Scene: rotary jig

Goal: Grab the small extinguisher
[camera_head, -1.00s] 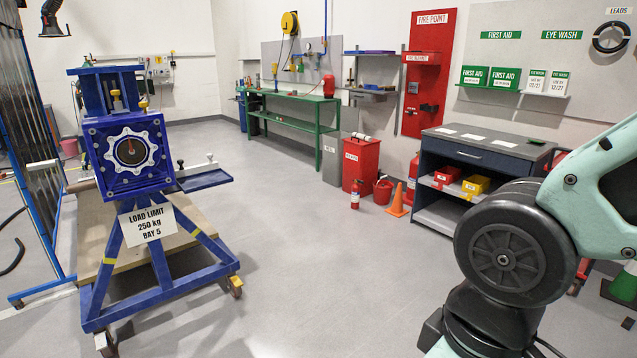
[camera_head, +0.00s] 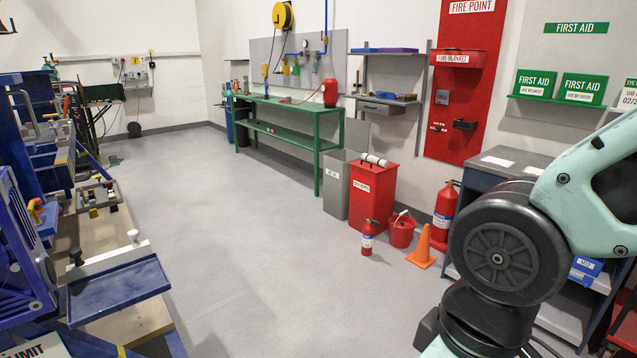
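The small extinguisher (camera_head: 367,238) is red with a pale label and a dark top. It stands upright on the grey floor, in front of the red bin and left of the red bucket. A larger red extinguisher (camera_head: 444,212) stands further right, behind the orange cone and partly hidden by it. My arm shows at the right edge of the view, well to the right of the small extinguisher. My gripper is out of view.
A red bin (camera_head: 373,190), a grey bin (camera_head: 335,185), a red bucket (camera_head: 402,230) and an orange cone (camera_head: 422,247) stand around it. A green bench (camera_head: 290,130) lies behind. A blue jig (camera_head: 20,260) fills the left. The floor (camera_head: 250,230) between is clear.

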